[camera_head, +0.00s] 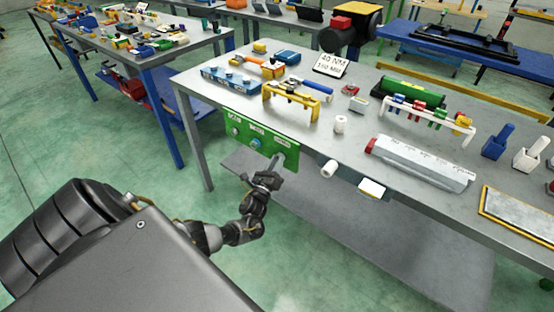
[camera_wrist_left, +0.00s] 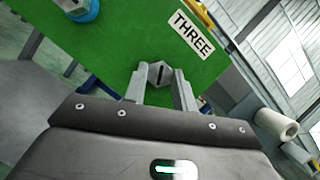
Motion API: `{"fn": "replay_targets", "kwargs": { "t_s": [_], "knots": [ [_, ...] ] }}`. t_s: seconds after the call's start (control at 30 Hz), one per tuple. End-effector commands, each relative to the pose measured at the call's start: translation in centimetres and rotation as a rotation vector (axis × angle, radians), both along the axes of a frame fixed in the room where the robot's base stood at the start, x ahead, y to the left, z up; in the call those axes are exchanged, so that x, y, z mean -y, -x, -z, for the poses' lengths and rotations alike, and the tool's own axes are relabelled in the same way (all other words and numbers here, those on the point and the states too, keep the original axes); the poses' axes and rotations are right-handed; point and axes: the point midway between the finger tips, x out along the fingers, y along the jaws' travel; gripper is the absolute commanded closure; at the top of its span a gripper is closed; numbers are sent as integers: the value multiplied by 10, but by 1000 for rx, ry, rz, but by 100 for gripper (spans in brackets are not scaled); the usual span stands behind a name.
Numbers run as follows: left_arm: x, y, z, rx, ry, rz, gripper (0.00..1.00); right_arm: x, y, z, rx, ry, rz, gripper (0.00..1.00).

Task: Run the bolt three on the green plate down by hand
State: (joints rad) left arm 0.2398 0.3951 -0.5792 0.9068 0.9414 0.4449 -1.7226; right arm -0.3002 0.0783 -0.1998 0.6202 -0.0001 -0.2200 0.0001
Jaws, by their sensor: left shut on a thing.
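The green plate (camera_head: 262,142) hangs upright at the front edge of the grey workbench, with three labels along its top. In the left wrist view the plate (camera_wrist_left: 118,45) carries a label reading THREE (camera_wrist_left: 193,34). Bolt three (camera_wrist_left: 160,73), a grey metal bolt with a dark slot mark, sits below that label. My left gripper (camera_head: 277,163) reaches the plate's right end from the front. In the left wrist view its two fingers (camera_wrist_left: 160,88) are shut on bolt three, one on each side. How far the bolt is in is hidden. My right gripper is not in view.
Another bolt with a blue collar (camera_wrist_left: 78,10) is on the plate. The workbench (camera_head: 335,160) holds a yellow stand (camera_head: 291,98), a sign reading 40 NM (camera_head: 331,65) and a white-grey block (camera_head: 420,165). Open floor lies left.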

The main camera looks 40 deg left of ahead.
Motion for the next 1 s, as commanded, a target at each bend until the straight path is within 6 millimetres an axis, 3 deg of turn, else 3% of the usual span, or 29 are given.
{"fn": "replay_targets", "kwargs": {
  "t_s": [0.43, 0.47, 0.6, 0.87, 1.0],
  "knots": [
    [0, 2, 4, -8, -8, 1, 96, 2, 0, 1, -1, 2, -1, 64],
    [0, 2, 4, -8, -8, 1, 69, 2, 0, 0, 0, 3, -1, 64],
    [1, 1, 2, -5, -8, 1, 51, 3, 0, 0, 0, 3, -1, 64],
    [1, 0, 1, -2, -8, 2, 51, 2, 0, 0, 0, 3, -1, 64],
    [3, 8, 5, -2, -8, 2, 51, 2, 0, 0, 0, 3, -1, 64]
  ]
}}
